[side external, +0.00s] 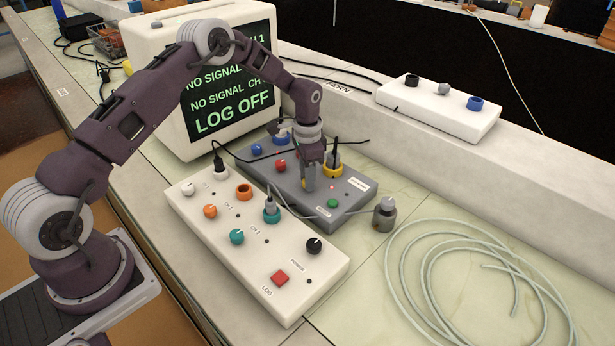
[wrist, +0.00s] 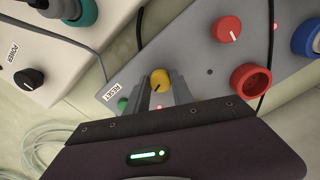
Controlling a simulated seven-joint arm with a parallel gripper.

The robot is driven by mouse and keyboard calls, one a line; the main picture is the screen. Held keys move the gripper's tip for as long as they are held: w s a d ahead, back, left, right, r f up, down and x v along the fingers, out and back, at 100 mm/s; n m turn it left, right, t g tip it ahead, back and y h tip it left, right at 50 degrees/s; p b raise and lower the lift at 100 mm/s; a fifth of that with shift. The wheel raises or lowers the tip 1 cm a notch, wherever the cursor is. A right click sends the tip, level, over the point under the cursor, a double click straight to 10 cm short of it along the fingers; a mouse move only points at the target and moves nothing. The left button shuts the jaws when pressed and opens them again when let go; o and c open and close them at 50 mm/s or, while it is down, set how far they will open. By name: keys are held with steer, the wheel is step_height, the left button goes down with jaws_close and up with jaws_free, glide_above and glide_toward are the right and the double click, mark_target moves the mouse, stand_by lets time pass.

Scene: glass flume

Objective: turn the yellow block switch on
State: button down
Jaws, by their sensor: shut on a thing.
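The yellow knob (wrist: 160,78) sits on the grey block (side external: 352,190), near the RESET label. A white pointer line shows on top of it. My gripper (side external: 310,186) reaches straight down onto the grey block, and its fingers are shut on the yellow knob. In the wrist view, the gripper (wrist: 161,88) has a finger on each side of the knob. In the side view the fingers mostly hide the knob. Small red lights glow on the grey block.
A white block (side external: 200,240) with knobs and plugged cables stands close in front. A green button (side external: 333,203) and a yellow socket (side external: 333,171) with a black plug are near my gripper. A monitor (side external: 232,115) stands behind; coiled tubing (side external: 470,270) lies right.

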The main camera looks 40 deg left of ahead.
steer(key=shift+m, duration=1.7)
steer(key=c, duration=1.1)
jaws_free()
step_height(320, 180, up, 7)
steer(key=shift+r, duration=0.1)
